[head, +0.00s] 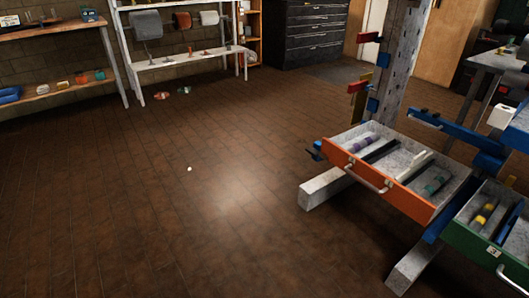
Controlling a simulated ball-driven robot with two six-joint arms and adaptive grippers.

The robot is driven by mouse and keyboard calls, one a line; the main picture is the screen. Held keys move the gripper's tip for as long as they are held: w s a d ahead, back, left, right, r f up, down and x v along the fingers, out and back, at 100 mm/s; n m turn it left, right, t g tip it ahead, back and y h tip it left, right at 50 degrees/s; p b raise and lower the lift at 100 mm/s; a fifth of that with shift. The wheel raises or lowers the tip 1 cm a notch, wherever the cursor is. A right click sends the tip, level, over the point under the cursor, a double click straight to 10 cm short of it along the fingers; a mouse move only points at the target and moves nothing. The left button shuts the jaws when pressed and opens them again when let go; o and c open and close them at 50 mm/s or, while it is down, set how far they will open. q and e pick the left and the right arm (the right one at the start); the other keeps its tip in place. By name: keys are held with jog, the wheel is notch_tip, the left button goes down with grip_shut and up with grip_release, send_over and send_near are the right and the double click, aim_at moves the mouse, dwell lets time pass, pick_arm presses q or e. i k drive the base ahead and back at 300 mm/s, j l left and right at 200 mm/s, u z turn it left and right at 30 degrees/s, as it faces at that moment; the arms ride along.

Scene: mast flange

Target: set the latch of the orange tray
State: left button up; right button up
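The orange tray (409,199) is at the right, mounted low beside a grey mast (400,60). It has a bare grey inside, an orange front and a pale bar handle (368,181). A purple-banded item, a teal-banded item and dark bars lie in it. A small dark blue part (314,151) sticks out at its left end; I cannot tell whether this is the latch or how it is set. Neither of my grippers is in view.
A green tray (478,241) is right of the orange one. Grey base beams (325,187) stick out over the floor. Red levers (369,37) and blue blocks sit on the mast. Shelves (185,62) and a dark cabinet (312,35) stand behind. The brown floor (150,200) at left is largely clear.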

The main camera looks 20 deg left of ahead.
aim_at(315, 152)
jog(key=u, duration=0.25)
jog(key=i+j+z, duration=0.1)
jog(key=i+j, duration=0.2)
jog(key=j, duration=0.15)
jog(key=i+j+z, duration=0.15)
jog(key=i+j, duration=0.15)
jog(key=j, duration=0.2)
jog(key=i+j+z, duration=0.1)
jog(key=i+j, duration=0.15)
jog(key=j, duration=0.3)
jog(key=i+j+z, duration=0.1)
jog(key=i+j, duration=0.15)
jog(key=j, duration=0.3)
jog(key=i+j+z, duration=0.15)
jog(key=j, duration=0.4)
jog(key=i+j+z, duration=0.1)
jog(key=i+j, duration=0.15)
jog(key=j, duration=0.35)
jog(key=i+j+z, duration=0.1)
jog(key=j, duration=0.5)
jog(key=i+j+z, duration=0.15)
jog(key=j, duration=0.45)
jog(key=i, duration=0.1)
